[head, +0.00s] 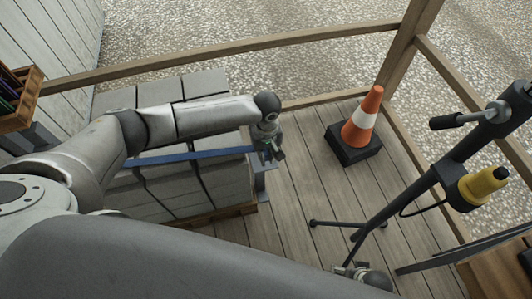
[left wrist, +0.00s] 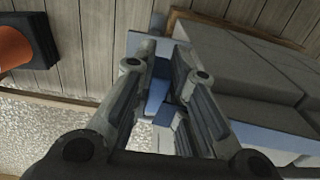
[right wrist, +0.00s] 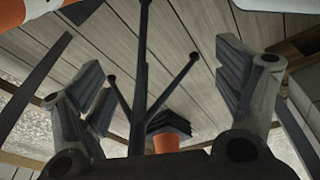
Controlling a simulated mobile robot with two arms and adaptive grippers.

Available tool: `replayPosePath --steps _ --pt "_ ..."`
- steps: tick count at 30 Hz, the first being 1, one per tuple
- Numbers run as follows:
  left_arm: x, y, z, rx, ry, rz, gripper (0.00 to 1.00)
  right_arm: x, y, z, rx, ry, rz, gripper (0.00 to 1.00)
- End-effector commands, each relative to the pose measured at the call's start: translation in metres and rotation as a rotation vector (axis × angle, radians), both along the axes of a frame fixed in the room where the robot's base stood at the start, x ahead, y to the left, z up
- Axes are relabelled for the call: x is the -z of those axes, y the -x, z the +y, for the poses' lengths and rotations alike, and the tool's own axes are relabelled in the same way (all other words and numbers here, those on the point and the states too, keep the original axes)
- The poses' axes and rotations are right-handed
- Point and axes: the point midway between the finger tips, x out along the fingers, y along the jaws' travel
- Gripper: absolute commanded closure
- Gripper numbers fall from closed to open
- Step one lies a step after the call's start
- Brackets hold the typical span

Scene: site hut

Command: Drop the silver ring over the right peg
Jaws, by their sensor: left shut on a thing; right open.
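My left gripper (head: 268,150) is above the floor, just past the right end of the stack of grey blocks. I cannot make out a silver ring. A blue-grey upright with a flat plate (head: 262,181) stands below this gripper; I cannot tell whether it carries pegs, and no right peg shows clearly. My right gripper (right wrist: 165,80) is open, with nothing seen between its fingers; black stand legs show beyond it.
The stack of grey blocks (head: 190,184) with a blue strap (head: 190,157) is on the left. An orange cone (head: 361,121) stands on the plank floor (head: 300,180). A black tripod stand (head: 385,212) with a yellow part (head: 482,186) is on the right. Wooden rails (head: 200,58) edge the deck.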

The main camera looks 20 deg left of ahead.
Motion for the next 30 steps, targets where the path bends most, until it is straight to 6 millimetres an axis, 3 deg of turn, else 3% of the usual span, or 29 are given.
replayPosePath --steps 30 --pt "0.021 0.000 0.000 0.000 0.001 -0.001 1.00 -0.079 -0.023 0.002 0.008 -0.003 -0.046 0.13"
